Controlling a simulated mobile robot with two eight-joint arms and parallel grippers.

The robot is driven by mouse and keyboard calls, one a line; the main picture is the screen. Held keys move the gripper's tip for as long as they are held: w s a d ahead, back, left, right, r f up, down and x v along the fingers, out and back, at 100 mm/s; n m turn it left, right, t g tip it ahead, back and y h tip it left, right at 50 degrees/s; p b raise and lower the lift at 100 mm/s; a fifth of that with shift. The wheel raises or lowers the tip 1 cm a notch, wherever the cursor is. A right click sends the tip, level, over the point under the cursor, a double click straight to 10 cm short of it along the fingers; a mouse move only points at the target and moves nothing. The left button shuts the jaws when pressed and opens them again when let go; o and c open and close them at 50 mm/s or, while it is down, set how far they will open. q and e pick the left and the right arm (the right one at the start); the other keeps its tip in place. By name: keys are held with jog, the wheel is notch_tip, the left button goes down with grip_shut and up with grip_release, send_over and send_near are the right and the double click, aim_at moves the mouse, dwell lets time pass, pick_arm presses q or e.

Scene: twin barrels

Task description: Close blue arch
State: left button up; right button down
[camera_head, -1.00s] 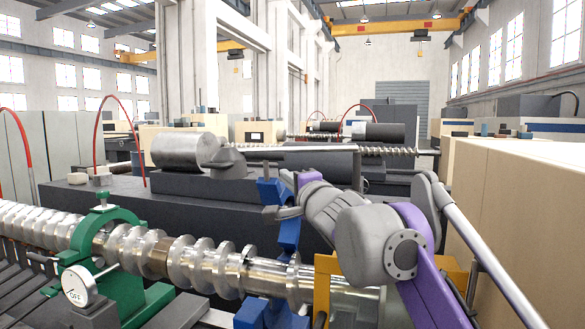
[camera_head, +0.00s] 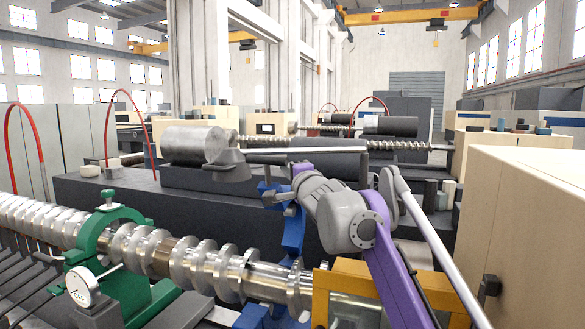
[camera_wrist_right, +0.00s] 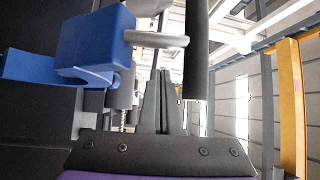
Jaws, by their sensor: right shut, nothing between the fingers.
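The blue arch (camera_head: 292,232) stands behind the shiny ridged shaft (camera_head: 200,262) in the head view, and its upper part does not visibly span the shaft's top. Part of it is hidden by the shaft and my right arm. My right gripper (camera_head: 279,196) is at the arch's upper end. In the right wrist view the shut, empty fingers (camera_wrist_right: 158,88) are just right of a blue block (camera_wrist_right: 95,45) with a grey pin (camera_wrist_right: 155,39). I cannot tell whether they touch it. My left gripper is not in view.
A green arch (camera_head: 108,232) with a round dial (camera_head: 82,288) encloses the shaft at left. A yellow frame (camera_head: 335,282) stands at the shaft's right end. A dark machine bed (camera_head: 110,200) lies behind. A beige cabinet (camera_head: 530,220) closes off the right side.

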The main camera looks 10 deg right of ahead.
aim_at(276, 187)
jog(key=shift+w+a+r, duration=0.25)
jog(key=shift+s+a+f, duration=0.2)
jog(key=shift+s+a, duration=0.4)
jog(key=shift+s, duration=0.1)
jog(key=shift+s+a+f, duration=0.2)
jog(key=shift+s+a, duration=0.4)
jog(key=shift+s, duration=0.05)
jog(key=shift+w+f, duration=0.1)
